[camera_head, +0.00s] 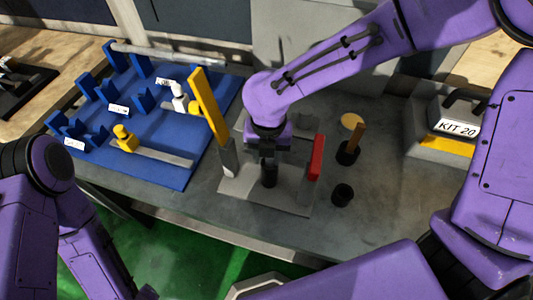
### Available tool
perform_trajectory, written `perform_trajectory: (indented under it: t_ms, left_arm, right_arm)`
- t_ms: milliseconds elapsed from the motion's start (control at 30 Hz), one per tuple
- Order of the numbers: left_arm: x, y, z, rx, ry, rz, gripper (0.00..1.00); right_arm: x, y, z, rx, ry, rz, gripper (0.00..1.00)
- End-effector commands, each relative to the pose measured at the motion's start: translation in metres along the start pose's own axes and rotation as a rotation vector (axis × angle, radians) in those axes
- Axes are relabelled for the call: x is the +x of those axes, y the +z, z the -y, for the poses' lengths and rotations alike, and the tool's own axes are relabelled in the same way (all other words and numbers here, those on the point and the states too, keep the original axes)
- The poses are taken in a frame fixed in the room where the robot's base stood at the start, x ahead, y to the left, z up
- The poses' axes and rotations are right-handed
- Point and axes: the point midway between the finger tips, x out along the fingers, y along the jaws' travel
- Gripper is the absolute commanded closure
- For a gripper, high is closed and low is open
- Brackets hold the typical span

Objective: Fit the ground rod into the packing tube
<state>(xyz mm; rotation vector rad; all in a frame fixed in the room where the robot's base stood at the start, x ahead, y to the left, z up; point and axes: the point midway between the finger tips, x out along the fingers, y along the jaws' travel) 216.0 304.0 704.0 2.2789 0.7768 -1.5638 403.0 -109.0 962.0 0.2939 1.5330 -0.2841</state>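My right gripper (268,154) points down over a grey base plate in the middle of the bench. A short dark cylinder (269,176) is directly below or between its fingers. The finger gap is hidden, so I cannot tell whether they are shut on it. A long pale grey rod (175,53) lies along the back of the blue tray (165,174); I cannot tell if it is the ground rod. I cannot tell which dark cylinder, if any, is the packing tube. My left arm is at lower left, and I cannot make out its gripper.
The KIT 20 box (450,125) is at far right. The front right bench is partly clear.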

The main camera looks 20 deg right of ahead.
Motion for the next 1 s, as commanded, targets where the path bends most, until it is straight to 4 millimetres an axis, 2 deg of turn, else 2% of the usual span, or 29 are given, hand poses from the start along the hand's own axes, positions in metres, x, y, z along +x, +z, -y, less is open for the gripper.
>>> perform_trajectory:
  t_ms: [33,267,367,600,700,833,1000]
  left_arm:
    - [0.003,0.001,0.0,0.0,0.0,0.0,0.44]
    - [0.002,0.001,0.0,0.0,0.0,0.0,0.44]
    - [0.001,0.0,0.0,0.0,0.0,0.0,0.44]
    - [-0.002,-0.001,0.0,0.0,0.0,0.0,0.44]
    - [-0.002,-0.001,0.0,0.0,0.0,0.0,0.44]
    - [-0.003,-0.001,0.0,0.0,0.0,0.0,0.44]
    - [-0.003,-0.001,0.0,0.0,0.0,0.0,0.44]
  right_arm:
    - [0.012,-0.007,0.008,0.001,-0.025,-0.023,0.5]
    - [0.004,-0.006,0.007,0.0,-0.024,-0.022,0.5]
    - [-0.016,-0.005,0.006,0.001,-0.018,-0.019,0.5]
    - [-0.084,-0.003,0.002,-0.002,-0.01,-0.014,0.5]
    - [-0.104,-0.003,0.002,-0.004,-0.012,-0.014,0.5]
    - [-0.12,-0.003,0.002,-0.003,-0.012,-0.014,0.5]
    - [-0.125,-0.003,0.002,-0.001,-0.011,-0.015,0.5]
